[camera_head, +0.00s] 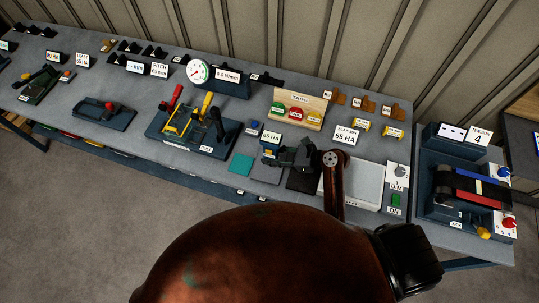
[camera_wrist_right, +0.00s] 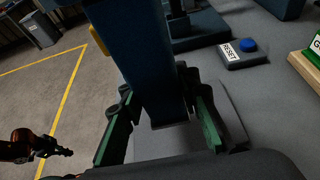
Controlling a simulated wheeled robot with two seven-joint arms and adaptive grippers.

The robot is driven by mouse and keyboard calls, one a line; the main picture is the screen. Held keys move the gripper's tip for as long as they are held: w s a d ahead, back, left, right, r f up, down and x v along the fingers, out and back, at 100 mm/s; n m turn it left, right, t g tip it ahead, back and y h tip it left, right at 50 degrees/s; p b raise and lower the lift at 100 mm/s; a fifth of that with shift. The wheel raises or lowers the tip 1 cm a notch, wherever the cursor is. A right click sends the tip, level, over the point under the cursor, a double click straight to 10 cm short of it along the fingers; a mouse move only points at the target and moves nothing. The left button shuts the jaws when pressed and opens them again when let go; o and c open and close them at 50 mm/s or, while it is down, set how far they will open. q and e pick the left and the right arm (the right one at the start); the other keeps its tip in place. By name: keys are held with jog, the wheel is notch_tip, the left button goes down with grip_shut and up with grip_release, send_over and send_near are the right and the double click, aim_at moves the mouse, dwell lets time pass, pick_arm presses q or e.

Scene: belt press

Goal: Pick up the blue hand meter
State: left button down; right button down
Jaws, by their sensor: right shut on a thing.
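The dark blue hand meter (camera_wrist_right: 145,60) stands between the green-padded fingers of my right gripper (camera_wrist_right: 165,122) in the right wrist view. The fingers are shut on its lower part, and its lower end shows between them. A yellow part (camera_wrist_right: 98,40) shows at its side. In the head view my right gripper (camera_head: 290,154) is over the bench, in front of the tag stand; the meter is mostly hidden there. At the lower left of the wrist view a small dark gripper (camera_wrist_right: 58,151) shows on a copper link, likely my left one; its opening is too small to tell.
Close by are the tag stand (camera_head: 297,109), a blue RESET button (camera_wrist_right: 248,45), a teal pad (camera_head: 241,164), and a pale flat box (camera_head: 365,185). A yellow-handled fixture (camera_head: 190,125) stands left; a belt machine (camera_head: 465,195) stands right. Several labelled devices crowd the bench.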

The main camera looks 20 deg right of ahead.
jog(key=s+r, duration=0.7)
jog(key=s, duration=0.5)
jog(key=shift+r, duration=0.35)
